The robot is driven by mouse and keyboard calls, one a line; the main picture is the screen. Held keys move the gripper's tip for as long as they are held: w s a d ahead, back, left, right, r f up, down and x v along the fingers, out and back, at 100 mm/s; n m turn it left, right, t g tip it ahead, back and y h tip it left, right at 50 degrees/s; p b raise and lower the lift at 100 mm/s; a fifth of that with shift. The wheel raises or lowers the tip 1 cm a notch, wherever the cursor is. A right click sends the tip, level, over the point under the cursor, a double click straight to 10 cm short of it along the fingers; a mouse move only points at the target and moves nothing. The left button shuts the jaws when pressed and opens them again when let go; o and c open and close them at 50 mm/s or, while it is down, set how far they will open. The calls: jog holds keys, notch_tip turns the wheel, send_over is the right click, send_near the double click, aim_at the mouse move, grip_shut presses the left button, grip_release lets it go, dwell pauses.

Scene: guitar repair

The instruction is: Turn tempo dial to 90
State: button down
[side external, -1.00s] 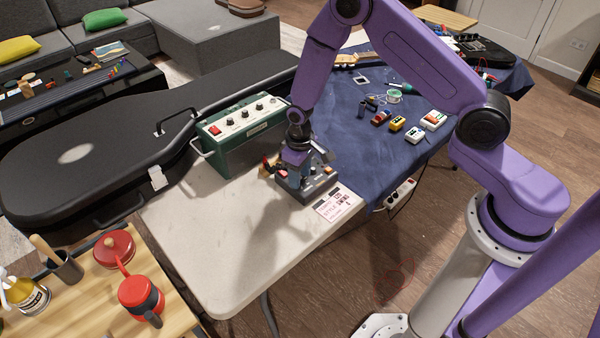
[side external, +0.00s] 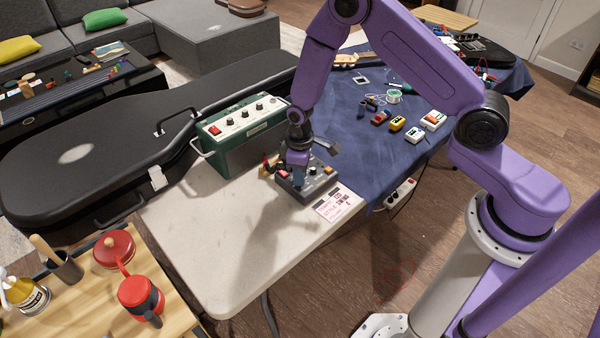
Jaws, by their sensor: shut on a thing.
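A dark grey box with knobs (side external: 318,187) sits on the white table beside the green amplifier. My gripper (side external: 298,178) is over the left part of this box, pointing down, with its fingertips at the box's top face. It is shut on a small dial there, which the fingers mostly hide. The dial's setting cannot be read from this view. A white card with pink printing (side external: 338,204) lies against the front right of the box; its text is too small to read fully.
A green amplifier (side external: 243,136) stands behind the box to the left. A black guitar case (side external: 75,153) lies further left. Small pedals (side external: 397,124) and tools rest on the blue cloth (side external: 352,160). The near white table top (side external: 215,265) is clear.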

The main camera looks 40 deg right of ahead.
jog(key=shift+n, duration=0.8)
jog(key=c, duration=1)
grip_release()
notch_tip(320, 180, up, 18)
jog(key=shift+f, duration=0.25)
